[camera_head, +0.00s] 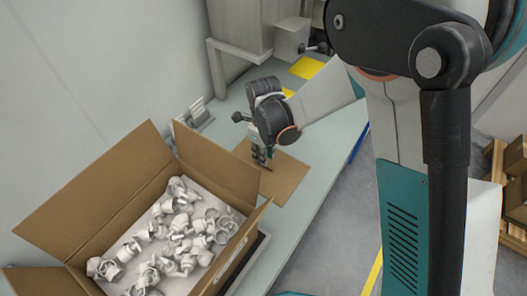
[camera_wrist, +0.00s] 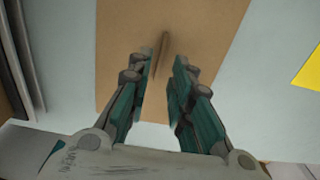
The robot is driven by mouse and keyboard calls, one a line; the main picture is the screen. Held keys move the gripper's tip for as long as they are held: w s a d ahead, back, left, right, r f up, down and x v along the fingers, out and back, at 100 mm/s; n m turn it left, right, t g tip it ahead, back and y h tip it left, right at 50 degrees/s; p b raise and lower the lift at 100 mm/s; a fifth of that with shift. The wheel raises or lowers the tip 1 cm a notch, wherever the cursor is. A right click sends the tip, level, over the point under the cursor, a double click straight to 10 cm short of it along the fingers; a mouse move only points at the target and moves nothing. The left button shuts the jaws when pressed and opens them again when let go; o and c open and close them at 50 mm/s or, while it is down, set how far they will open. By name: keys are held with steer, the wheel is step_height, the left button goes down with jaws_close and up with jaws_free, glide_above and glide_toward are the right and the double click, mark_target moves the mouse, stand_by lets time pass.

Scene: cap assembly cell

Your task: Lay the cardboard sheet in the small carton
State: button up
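The cardboard sheet (camera_head: 288,184) is flat, brown and lies on the bench beyond the carton. In the wrist view the sheet (camera_wrist: 215,30) fills the upper middle, with a thin upright brown tab (camera_wrist: 161,52) standing on it. My gripper (camera_head: 262,162) is low over the sheet, pointing down. In the wrist view my gripper (camera_wrist: 164,68) has its fingers apart, with the tab between their tips and a gap showing on the right side. The open carton (camera_head: 102,186) stands at the lower left, flaps spread, holding many white fittings (camera_head: 180,235).
The pale bench (camera_head: 318,160) has free room to the right of the sheet. A grey machine (camera_head: 240,25) stands at the back, with yellow patches (camera_head: 306,67) near it. A wall is on the left. Wooden pallets (camera_head: 512,160) are at the far right.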

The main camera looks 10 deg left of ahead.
steer(key=shift+f+b, duration=1.25)
steer(key=shift+f, duration=1.1)
jaws_close()
steer(key=shift+r, duration=0.1)
steer(key=shift+r+p, duration=2.4)
steer(key=shift+r, duration=1.5)
